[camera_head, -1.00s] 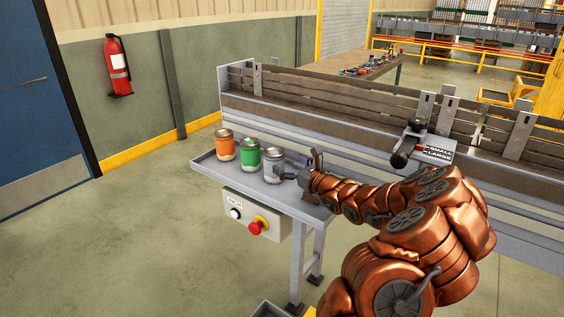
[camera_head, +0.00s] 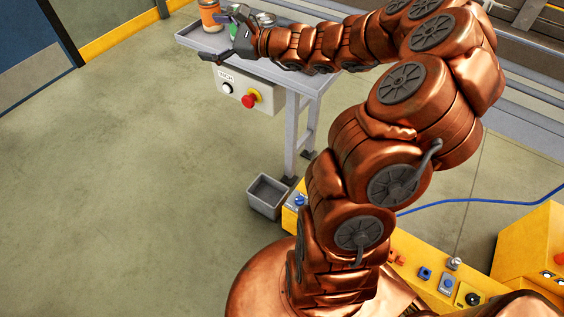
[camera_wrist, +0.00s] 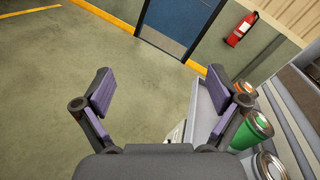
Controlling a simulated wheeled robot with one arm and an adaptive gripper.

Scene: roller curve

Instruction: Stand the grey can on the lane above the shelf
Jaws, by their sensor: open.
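The grey can (camera_wrist: 270,165) stands on the grey shelf (camera_wrist: 202,108), at the lower right of the wrist view and partly cut off. In the head view only its top (camera_head: 265,19) shows behind my arm. The green can (camera_wrist: 252,130) and the orange can (camera_wrist: 244,92) stand in a row beyond it. My gripper (camera_head: 222,36) is open and empty at the shelf's front side, left of the grey can. Its open fingers also show in the wrist view (camera_wrist: 162,88), with the right one overlapping the shelf. The lane's surface is not clearly visible.
A control box with a red button (camera_head: 249,101) hangs under the shelf's front. A grey bin (camera_head: 267,196) stands on the floor by the shelf leg. Open floor (camera_head: 130,200) lies to the left. A fire extinguisher (camera_wrist: 241,29) hangs on the wall.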

